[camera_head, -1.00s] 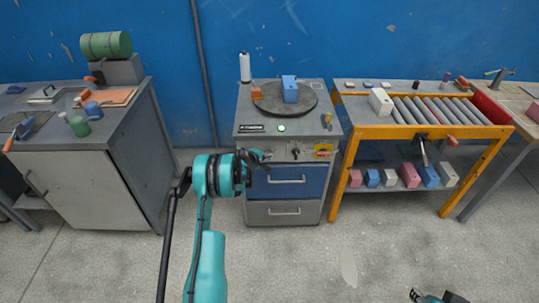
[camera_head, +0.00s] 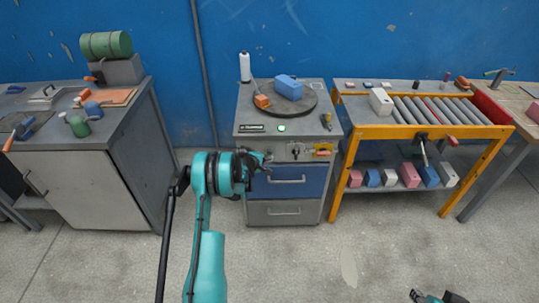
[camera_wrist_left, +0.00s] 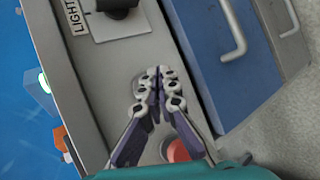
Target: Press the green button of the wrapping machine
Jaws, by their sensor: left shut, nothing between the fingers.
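The wrapping machine (camera_head: 251,112) is a grey cabinet with a round dark turntable (camera_head: 310,103) on top. A lit green round thing (camera_head: 281,128) sits on its front top edge; a green glow (camera_wrist_left: 44,82) shows in the wrist view. My left gripper (camera_head: 264,159) is at the left of the front panel, and the wrist view shows its fingers (camera_wrist_left: 158,78) shut and empty close to the panel. A red button (camera_wrist_left: 178,150) shows partly behind them. No green button shows on the panel; the fingers hide part of it. My right gripper (camera_head: 433,297) is cut off at the bottom edge.
A blue box (camera_head: 289,87) and an orange block (camera_head: 262,101) stand on the turntable. A black knob (camera_wrist_left: 118,5) marked LIGHT is beside the fingers. Blue and grey drawers with handles are below the panel. An orange roller table (camera_head: 380,131) stands right, a grey cabinet (camera_head: 75,185) left.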

